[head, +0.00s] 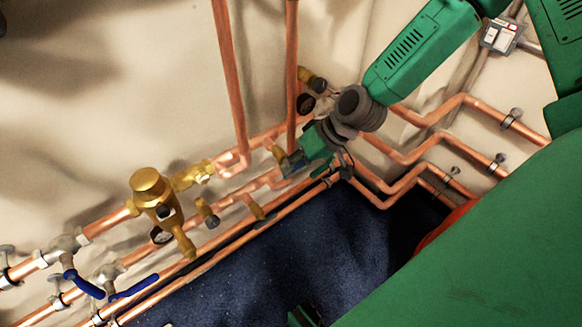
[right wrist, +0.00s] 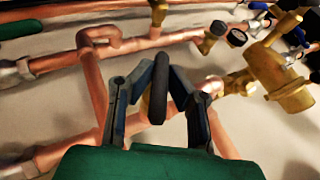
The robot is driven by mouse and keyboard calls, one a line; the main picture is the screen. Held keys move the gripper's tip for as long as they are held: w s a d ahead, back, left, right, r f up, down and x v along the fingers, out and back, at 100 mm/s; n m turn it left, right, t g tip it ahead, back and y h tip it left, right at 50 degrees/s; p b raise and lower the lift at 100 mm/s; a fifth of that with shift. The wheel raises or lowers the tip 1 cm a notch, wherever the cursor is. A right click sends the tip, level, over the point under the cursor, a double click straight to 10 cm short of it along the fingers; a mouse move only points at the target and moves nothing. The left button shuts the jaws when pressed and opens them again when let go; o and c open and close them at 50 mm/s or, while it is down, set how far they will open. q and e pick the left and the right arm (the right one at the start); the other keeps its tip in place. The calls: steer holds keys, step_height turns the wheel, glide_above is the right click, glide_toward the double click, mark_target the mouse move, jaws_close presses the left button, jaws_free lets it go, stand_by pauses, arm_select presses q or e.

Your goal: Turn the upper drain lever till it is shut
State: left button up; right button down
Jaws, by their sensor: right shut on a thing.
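My right gripper (head: 291,165) reaches down from the upper right to the copper manifold in the head view. In the right wrist view its two dark fingers (right wrist: 161,76) are closed around a black lever handle (right wrist: 158,100), which looks like the upper drain lever. The handle lies lengthwise between the fingers and sticks out past them on both ends. In the head view the gripper hides most of this lever, so its exact angle to the pipe cannot be told there.
A brass regulator (head: 152,190) with a gauge stands left of the gripper. Two blue-handled valves (head: 82,284) sit at the lower left. Vertical copper pipes (head: 230,80) rise close to my right gripper. A dark blue surface (head: 290,250) lies open below the pipes.

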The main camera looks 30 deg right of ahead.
steer(key=y+b, duration=0.2)
steer(key=shift+d+f+m+y, duration=0.2)
steer(key=shift+f+m+y, duration=0.1)
steer(key=shift+m, duration=0.1)
steer(key=shift+m+y+b, duration=0.3)
steer(key=shift+y+b, duration=0.6)
steer(key=shift+y, duration=0.2)
steer(key=shift+r+m+t+y, duration=0.1)
steer(key=shift+m+t+y, duration=0.2)
steer(key=shift+y, duration=0.8)
steer(key=shift+m+t+y, duration=0.6)
steer(key=shift+m+y, duration=0.1)
steer(key=shift+y, duration=1.3)
steer(key=shift+r, duration=0.1)
steer(key=c, duration=1.6)
jaws_free()
